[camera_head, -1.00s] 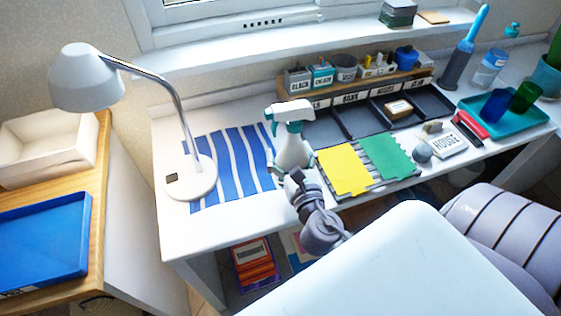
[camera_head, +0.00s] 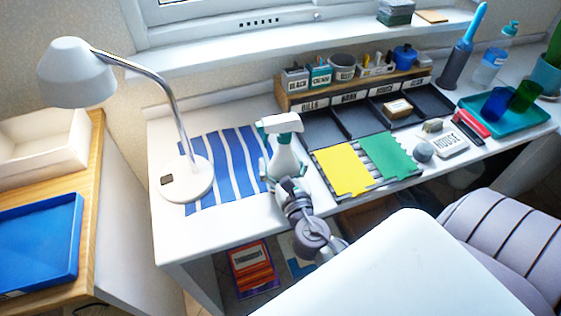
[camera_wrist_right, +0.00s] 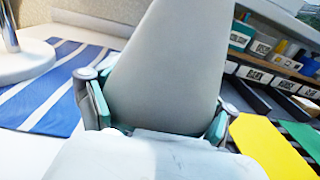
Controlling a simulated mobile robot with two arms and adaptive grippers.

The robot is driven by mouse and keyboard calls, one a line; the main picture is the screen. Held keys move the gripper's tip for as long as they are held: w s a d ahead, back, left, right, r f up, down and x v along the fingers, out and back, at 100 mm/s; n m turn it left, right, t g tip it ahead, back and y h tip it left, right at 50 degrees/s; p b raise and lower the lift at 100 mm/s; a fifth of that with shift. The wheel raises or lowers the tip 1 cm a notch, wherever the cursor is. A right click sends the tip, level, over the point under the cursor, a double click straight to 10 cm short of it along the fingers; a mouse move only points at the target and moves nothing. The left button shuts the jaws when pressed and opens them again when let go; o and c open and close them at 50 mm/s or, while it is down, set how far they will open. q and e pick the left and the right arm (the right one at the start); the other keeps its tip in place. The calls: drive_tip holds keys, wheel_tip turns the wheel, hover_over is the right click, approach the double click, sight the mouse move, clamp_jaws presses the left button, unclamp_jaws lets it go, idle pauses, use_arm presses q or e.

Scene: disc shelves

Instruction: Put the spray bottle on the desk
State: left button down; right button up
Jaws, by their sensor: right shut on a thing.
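The spray bottle (camera_head: 284,158), white with a green and white trigger head, stands roughly upright at the desk's front, by the right edge of the blue-and-white striped mat (camera_head: 222,165). My right gripper (camera_head: 288,184) is shut on its lower body. In the right wrist view the pale bottle body (camera_wrist_right: 170,70) fills the middle, with a green-padded finger on each side. The bottle's base is hidden, so I cannot tell whether it touches the desk. The white desk (camera_head: 245,213) runs beneath. My left gripper is not in view.
A white lamp (camera_head: 186,180) stands left of the mat. Yellow (camera_head: 342,170) and green (camera_head: 390,155) sheets lie right of the bottle, with a dark divided tray (camera_head: 322,127) behind. A teal tray (camera_head: 545,112) holds cups at far right. The desk's front-left strip is clear.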

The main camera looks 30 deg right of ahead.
drive_tip(key=shift+s+d+f+b, duration=0.1)
drive_tip(key=shift+s+f+b, duration=0.15)
drive_tip(key=shift+f, duration=0.4)
drive_tip(key=o, duration=1.3)
drive_tip(key=shift+f, duration=0.15)
drive_tip(key=o, duration=0.3)
drive_tip(key=shift+w+d+f, duration=0.1)
drive_tip(key=shift+d, duration=0.05)
drive_tip(key=shift+r, duration=0.25)
